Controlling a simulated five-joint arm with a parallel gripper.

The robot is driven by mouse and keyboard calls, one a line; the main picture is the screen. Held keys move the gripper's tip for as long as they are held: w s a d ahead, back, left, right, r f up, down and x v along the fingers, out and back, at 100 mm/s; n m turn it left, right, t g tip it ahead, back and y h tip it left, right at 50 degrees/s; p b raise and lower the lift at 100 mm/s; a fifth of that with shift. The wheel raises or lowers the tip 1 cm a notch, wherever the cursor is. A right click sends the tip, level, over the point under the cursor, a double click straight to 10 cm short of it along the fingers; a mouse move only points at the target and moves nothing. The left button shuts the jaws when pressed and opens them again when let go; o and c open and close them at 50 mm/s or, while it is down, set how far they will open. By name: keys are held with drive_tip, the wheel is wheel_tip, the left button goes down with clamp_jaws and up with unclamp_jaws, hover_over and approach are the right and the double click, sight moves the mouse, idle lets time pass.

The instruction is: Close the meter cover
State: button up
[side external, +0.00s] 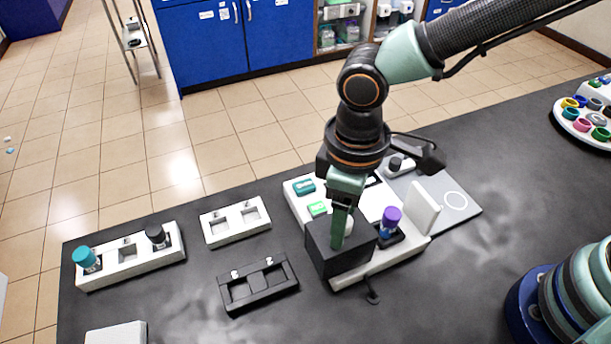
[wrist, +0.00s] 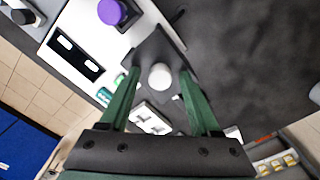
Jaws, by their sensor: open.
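A white flap (side external: 423,207), which looks like the meter cover, stands raised at the right of the white device (side external: 407,246). Beside it, a purple-capped vial (side external: 391,218) sits in a dark square holder; its cap (wrist: 112,12) also shows in the wrist view. My gripper (side external: 339,236) points down over a black block (side external: 330,262) at the device's front, left of the flap and vial. In the wrist view, my open gripper (wrist: 157,85) has its green fingers on either side of a white round knob (wrist: 160,76), apart from it. I cannot make out the flap there.
A white rack (side external: 130,258) with teal and dark caps, an empty white rack (side external: 236,222) and a black rack (side external: 258,285) stand to the left. A grey plate (side external: 455,203) lies behind the flap.

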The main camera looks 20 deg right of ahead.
clamp_jaws()
drive_tip(key=shift+r, duration=0.1)
idle(1.2)
